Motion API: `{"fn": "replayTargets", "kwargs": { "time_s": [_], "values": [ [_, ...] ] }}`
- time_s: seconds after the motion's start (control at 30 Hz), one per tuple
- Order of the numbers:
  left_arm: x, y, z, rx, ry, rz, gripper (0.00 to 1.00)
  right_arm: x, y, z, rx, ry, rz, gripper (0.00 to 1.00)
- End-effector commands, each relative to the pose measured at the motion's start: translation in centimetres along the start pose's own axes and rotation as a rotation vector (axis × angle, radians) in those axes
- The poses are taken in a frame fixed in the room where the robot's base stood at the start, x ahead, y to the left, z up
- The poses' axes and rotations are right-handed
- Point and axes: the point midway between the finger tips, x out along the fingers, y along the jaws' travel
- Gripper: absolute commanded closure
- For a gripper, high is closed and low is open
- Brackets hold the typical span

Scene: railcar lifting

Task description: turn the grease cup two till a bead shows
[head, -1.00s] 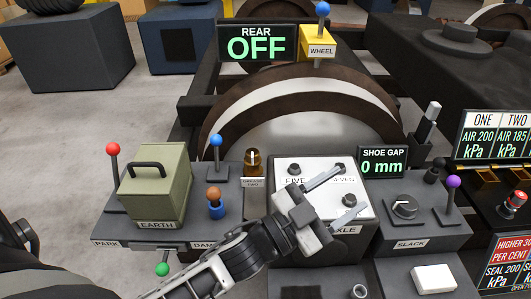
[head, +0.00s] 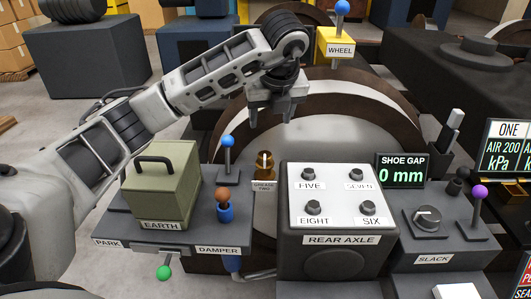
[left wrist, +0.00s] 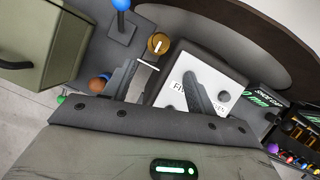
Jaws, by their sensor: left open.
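The grease cup two (head: 264,163) is a small brass cup standing upright above a label reading GREASE TWO (head: 264,186), between the damper panel and the rear axle box. In the left wrist view the cup (left wrist: 158,44) shows from above, with a pale line across its top. My left gripper (head: 272,118) is open and empty, pointing down above the cup, apart from it. My right gripper is out of view.
Close by stand a blue-knobbed lever (head: 227,142), a brown-and-blue damper knob (head: 224,205), a green EARTH box (head: 160,190) and the white rear axle panel (head: 338,195) with bolts. The shoe gap display (head: 400,170) reads 0 mm. The big wheel rises behind.

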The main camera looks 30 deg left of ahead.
Motion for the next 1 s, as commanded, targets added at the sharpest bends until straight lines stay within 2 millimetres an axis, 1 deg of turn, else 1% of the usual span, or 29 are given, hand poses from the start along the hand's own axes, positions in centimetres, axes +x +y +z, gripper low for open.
{"fn": "replayTargets", "kwargs": {
  "time_s": [0.03, 0.4, 0.5, 0.6, 0.7, 0.8, 1.0],
  "values": [
    [1.0, 0.1, -0.1, 0.001, 0.004, 0.004, 0.43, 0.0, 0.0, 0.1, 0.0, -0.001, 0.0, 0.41],
    [9.0, 0.0, -0.3, 0.005, 0.006, 0.0, 0.43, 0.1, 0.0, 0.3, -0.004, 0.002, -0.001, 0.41],
    [11.0, -0.1, -0.3, 0.005, 0.007, 0.0, 0.43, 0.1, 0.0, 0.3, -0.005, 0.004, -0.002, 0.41],
    [12.6, -0.1, -0.3, 0.006, 0.005, -0.001, 0.43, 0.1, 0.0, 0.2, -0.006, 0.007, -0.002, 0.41],
    [13.7, -0.1, -0.3, 0.006, 0.006, -0.003, 0.43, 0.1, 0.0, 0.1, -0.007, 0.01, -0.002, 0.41],
    [14.3, -0.2, -0.3, 0.006, 0.005, -0.004, 0.43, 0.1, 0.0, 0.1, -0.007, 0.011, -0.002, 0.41],
    [14.7, -0.2, -0.3, 0.007, 0.004, -0.005, 0.43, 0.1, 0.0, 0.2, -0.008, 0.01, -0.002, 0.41]
  ]
}}
